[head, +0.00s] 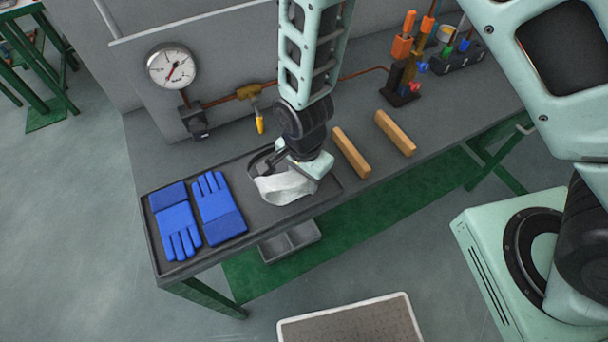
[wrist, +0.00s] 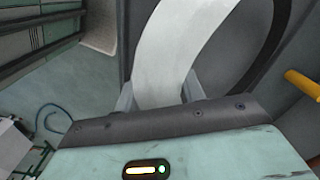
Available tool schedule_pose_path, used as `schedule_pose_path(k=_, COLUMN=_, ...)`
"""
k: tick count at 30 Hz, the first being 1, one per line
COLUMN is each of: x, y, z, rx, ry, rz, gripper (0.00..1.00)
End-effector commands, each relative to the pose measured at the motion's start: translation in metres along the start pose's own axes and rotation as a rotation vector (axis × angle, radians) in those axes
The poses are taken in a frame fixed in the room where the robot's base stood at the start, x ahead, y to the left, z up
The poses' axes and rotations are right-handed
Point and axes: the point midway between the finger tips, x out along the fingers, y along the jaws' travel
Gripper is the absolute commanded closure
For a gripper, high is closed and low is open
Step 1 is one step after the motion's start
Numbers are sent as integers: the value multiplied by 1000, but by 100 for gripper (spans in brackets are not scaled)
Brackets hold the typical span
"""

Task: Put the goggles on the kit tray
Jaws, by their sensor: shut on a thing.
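The goggles (head: 284,189) have a pale, translucent lens and a dark strap, and they are at the right end of the kit tray in the head view. The kit tray (head: 252,242) is a dark, shallow tray on the bench. My gripper (head: 293,172) points down over the tray's right part and is shut on the goggles. In the wrist view, the pale goggles (wrist: 182,45) run up from between the fingers (wrist: 160,95), with the dark strap curving at the right. I cannot tell whether the goggles touch the tray floor.
Two blue gloves (head: 175,222) (head: 217,208) lie in the tray's left part. Two wooden blocks (head: 351,152) (head: 396,133) lie right of the tray. A pressure gauge (head: 172,66) and a yellow-handled valve (head: 258,118) stand behind it. A tool rack (head: 457,60) is at the back right.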

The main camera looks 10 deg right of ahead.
Motion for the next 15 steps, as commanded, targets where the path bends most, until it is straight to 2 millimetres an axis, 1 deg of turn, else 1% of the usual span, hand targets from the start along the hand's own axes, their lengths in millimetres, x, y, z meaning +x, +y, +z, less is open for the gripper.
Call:
schedule_pose_path(k=3, x=4, y=0, z=0, rx=-1, ry=0, rz=0, gripper=84)
schedule_pose_path(k=4, x=4, y=0, z=0, rx=-1, ry=0, rz=0, gripper=58)
schedule_pose_path(k=5, x=3, y=0, z=0, rx=-1, ry=0, rz=0, gripper=50)
schedule_pose_path(k=6, x=2, y=0, z=0, rx=-1, ry=0, rz=0, gripper=39)
schedule_pose_path(k=15, x=1, y=0, z=0, rx=0, ry=0, rz=0, gripper=39)
